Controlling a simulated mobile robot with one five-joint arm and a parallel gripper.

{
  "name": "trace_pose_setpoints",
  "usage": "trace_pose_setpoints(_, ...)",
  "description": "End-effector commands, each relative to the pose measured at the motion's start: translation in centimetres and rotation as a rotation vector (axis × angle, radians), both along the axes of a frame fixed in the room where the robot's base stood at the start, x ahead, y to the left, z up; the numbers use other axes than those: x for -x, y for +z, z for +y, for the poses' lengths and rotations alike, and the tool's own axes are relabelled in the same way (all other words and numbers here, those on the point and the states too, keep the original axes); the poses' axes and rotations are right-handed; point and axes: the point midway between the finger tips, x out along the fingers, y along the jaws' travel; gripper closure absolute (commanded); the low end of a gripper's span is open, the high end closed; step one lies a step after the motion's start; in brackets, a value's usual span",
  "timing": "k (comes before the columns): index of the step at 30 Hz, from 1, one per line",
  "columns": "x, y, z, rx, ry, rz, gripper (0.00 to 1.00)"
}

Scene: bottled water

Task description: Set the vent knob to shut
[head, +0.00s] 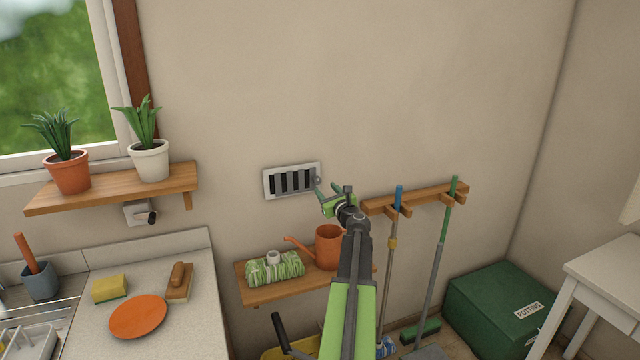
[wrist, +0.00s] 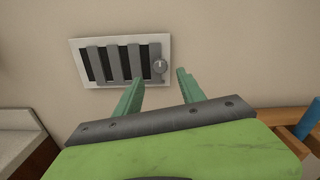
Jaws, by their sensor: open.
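The vent (head: 292,181) is a white-framed plate with dark slots and grey slats on the wall. It also shows in the wrist view (wrist: 76,43). Its round grey knob (wrist: 159,66) sits at the plate's right end; in the head view the knob (head: 317,180) is small beside my fingertip. Dark gaps show between the slats. My gripper (wrist: 168,74) is open and empty, its green fingers pointing at the wall. In the wrist view the knob appears between the two fingertips, slightly above them. I cannot tell any contact. My gripper also shows in the head view (head: 329,188).
Below the vent, a wooden shelf (head: 285,289) holds an orange watering can (head: 328,246) and a green-white bundle (head: 274,268). A wooden rack (head: 415,197) with long-handled tools is to the right. Potted plants stand on a shelf (head: 110,190) at left. The wall above is clear.

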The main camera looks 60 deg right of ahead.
Motion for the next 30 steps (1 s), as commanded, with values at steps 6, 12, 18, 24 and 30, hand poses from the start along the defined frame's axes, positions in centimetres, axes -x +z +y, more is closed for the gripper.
trace_pose_setpoints(6, -4.3, 0.0, -3.3, 0.0, 0.001, 0.0, 0.53)
trace_pose_setpoints(12, -6.0, 0.0, -4.6, 0.0, 0.0, 0.0, 0.53)
trace_pose_setpoints(18, -6.2, 0.0, -4.7, 0.0, -0.001, 0.0, 0.53)
trace_pose_setpoints(24, -6.2, 0.0, -4.7, 0.0, -0.001, 0.0, 0.64)
trace_pose_setpoints(30, -6.1, 0.0, -4.7, 0.0, -0.001, 0.0, 0.9)
